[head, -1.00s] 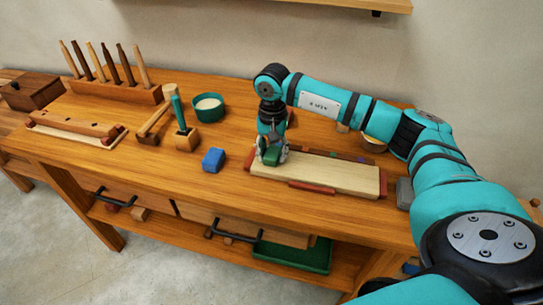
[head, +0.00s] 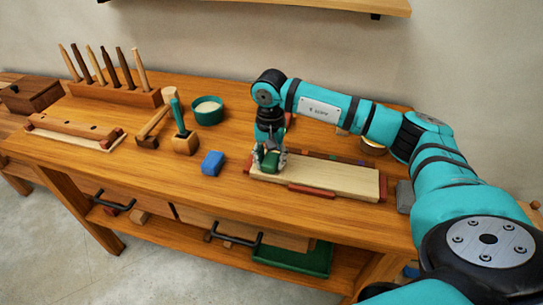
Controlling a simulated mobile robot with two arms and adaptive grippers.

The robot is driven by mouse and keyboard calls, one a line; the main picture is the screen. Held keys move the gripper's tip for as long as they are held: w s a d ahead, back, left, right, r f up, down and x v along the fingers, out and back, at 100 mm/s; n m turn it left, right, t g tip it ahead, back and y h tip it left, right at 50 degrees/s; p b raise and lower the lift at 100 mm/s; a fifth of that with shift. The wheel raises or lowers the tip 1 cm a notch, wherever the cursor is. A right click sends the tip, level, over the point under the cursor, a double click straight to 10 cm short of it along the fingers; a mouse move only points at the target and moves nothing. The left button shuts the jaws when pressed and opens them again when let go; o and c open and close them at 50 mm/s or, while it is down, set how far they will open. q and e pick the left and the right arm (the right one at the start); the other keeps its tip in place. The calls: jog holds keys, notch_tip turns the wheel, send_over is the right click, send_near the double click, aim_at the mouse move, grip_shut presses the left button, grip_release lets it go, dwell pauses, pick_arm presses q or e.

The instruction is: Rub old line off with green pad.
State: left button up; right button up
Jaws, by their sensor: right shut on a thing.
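My right gripper (head: 269,152) points down over the left end of a pale wooden board (head: 335,179). It is shut on the green pad (head: 270,161), which is at the board's surface; I cannot tell if it presses on the wood. The board lies on the bench with dark red pieces at its ends and front edge. I cannot make out any line on its bare part; the left end is partly hidden by the pad and gripper. My left gripper is not in view.
A blue block (head: 213,163) lies left of the board. Further left are a green-handled tool in a wooden block (head: 185,144), a mallet (head: 152,127), a green bowl (head: 208,112) and a rack of tools (head: 115,93). A grey block (head: 404,196) sits right of the board.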

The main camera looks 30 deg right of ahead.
jog(key=shift+r+p, duration=1.85)
jog(key=shift+r, duration=1.2)
